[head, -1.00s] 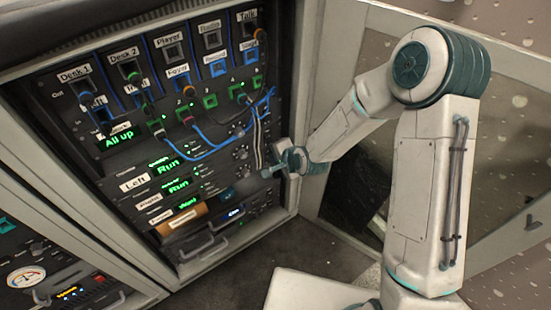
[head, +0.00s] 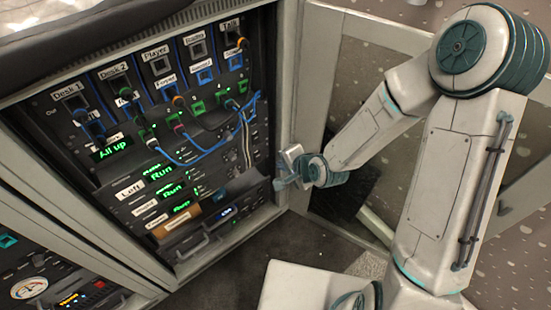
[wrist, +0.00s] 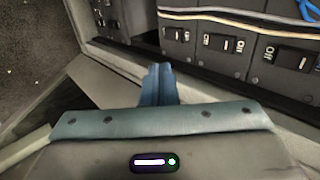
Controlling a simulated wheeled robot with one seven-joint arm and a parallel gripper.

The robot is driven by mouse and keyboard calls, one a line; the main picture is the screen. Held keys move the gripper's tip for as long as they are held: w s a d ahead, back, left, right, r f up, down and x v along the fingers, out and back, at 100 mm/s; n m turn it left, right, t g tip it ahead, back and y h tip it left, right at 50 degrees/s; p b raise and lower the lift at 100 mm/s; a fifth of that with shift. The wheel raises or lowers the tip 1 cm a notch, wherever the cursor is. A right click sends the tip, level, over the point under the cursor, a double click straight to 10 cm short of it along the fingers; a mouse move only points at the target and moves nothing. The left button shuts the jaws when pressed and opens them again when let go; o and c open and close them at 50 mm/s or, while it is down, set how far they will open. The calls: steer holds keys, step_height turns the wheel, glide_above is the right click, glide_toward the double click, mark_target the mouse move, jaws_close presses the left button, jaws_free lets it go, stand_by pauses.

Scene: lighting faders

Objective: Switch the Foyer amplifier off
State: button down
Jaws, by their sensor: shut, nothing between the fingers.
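The amplifiers are stacked in the lower part of the rack, with green readouts (head: 172,190) and white labels. "Left" (head: 130,190) is legible; the lower labels are too small to read surely, so I cannot tell which is Foyer. In the wrist view, dark panels carry rocker switches at the left (wrist: 175,35), middle (wrist: 228,45) and right (wrist: 292,57); their names are not visible. My gripper (head: 278,184) is at the rack's right edge. In the wrist view its shut fingers (wrist: 158,85) hold nothing and appear apart from the switches, below the left one.
Blue patch cables (head: 205,150) hang across the rack front. A brown roll (head: 190,220) and a grey handle (head: 205,240) are low on the rack. An open grey door (head: 305,75) stands right of the rack. Another panel with a dial meter (head: 30,287) is at lower left.

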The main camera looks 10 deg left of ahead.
steer(key=shift+v, duration=1.15)
steer(key=s+d+r+n+g+h, duration=0.1)
steer(key=d+r+n+h, duration=0.15)
steer(key=d, duration=0.55)
steer(key=d+r+n+g+h, duration=0.1)
steer(key=d+r+n+h, duration=0.1)
steer(key=d+r+h, duration=0.35)
steer(key=s+d+r+n+g+y, duration=0.1)
steer(key=s+d+r+n+g, duration=0.1)
steer(key=s+d+r, duration=0.7)
steer(key=shift+s+d+n, duration=0.2)
steer(key=shift+s+n, duration=0.45)
steer(key=shift+s, duration=0.5)
steer(key=shift+r, duration=0.15)
